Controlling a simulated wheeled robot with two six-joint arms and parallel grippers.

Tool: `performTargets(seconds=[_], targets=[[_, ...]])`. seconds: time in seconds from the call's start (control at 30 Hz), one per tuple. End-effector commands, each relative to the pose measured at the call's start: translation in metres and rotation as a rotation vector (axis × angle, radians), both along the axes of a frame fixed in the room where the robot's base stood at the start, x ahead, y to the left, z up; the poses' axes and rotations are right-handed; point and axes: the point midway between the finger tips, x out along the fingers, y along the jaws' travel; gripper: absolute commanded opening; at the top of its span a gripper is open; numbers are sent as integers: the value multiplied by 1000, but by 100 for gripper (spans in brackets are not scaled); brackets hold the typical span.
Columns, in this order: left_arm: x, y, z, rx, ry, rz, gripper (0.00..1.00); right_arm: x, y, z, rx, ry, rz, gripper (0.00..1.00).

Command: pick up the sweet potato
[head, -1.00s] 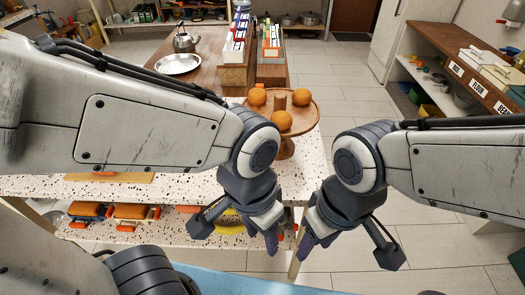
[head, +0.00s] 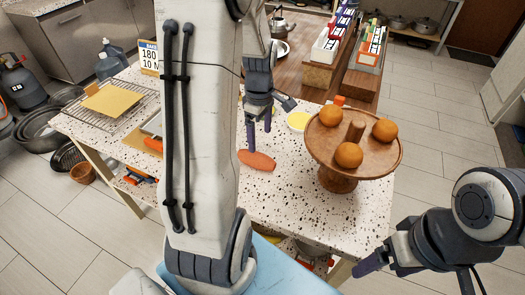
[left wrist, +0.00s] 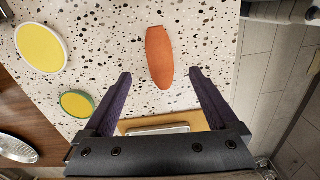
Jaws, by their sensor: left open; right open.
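The sweet potato (head: 257,160) is an orange-brown tapered shape lying on the speckled table (head: 285,205) in the head view. In the left wrist view the sweet potato (left wrist: 159,57) lies beyond and between the fingertips, apart from them. My left gripper (head: 259,132) is open and empty above the table, close to the sweet potato; its purple fingers also show in the left wrist view (left wrist: 160,82). My right gripper (head: 378,264) is open and empty at the lower right, off the table's edge.
A wooden stand (head: 390,160) with oranges stands right of the sweet potato. A yellow plate (head: 298,121) lies behind it; a green-rimmed yellow dish (left wrist: 77,103) shows in the left wrist view. A rack (head: 112,104) stands at the table's left.

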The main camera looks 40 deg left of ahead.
Motion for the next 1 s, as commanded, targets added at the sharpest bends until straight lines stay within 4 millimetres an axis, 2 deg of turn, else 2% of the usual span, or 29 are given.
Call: performTargets(seconds=[0.1, 0.3, 0.57, 0.8, 1.0], targets=[[-5, 14, -13, -2, 6, 66, 93, 0, 0, 1, 0, 0, 0, 84], [-10, 22, -44, -2, 6, 82, 93, 0, 0, 2, 0, 0, 0, 84], [-11, 24, -64, -2, 5, 82, 93, 0, 0, 6, 0, 0, 0, 84], [-11, 23, -98, -2, 6, 79, 93, 0, 0, 13, 0, 0, 0, 84], [-9, 22, -107, 1, 1, 76, 93, 0, 0, 13, 0, 0, 0, 84]])
